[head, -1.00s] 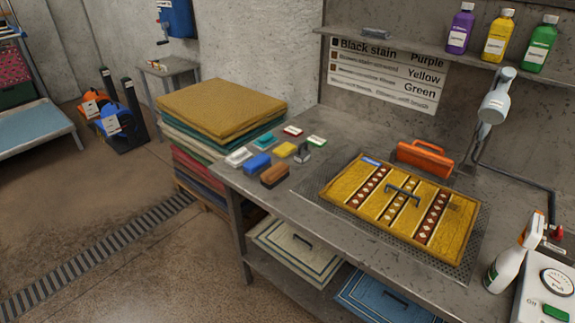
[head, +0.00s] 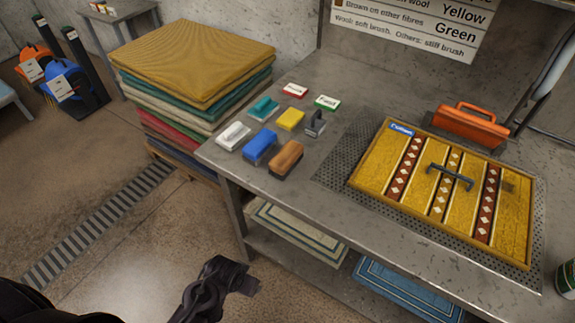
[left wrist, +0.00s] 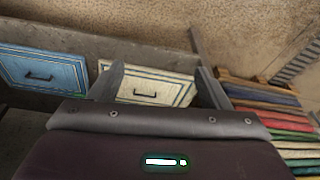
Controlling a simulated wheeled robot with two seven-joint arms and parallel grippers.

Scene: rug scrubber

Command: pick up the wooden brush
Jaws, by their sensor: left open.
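The wooden brush (head: 286,158) is a brown block lying near the front left edge of the metal workbench (head: 300,215). It is the front one of a group of brushes and scrubbers, just right of a blue brush (head: 259,146). My left gripper (head: 240,279) is low in front of the bench, below the brush and apart from it. In the left wrist view its two fingers (left wrist: 163,84) are spread and empty, facing the shelf under the bench. The brush does not show in the left wrist view. My right gripper is not in view.
A yellow patterned rug (head: 380,165) lies on a perforated mat at the right. An orange-handled tool (head: 470,125) stands behind it. A rug stack (head: 195,60) adjoins the bench's left side.

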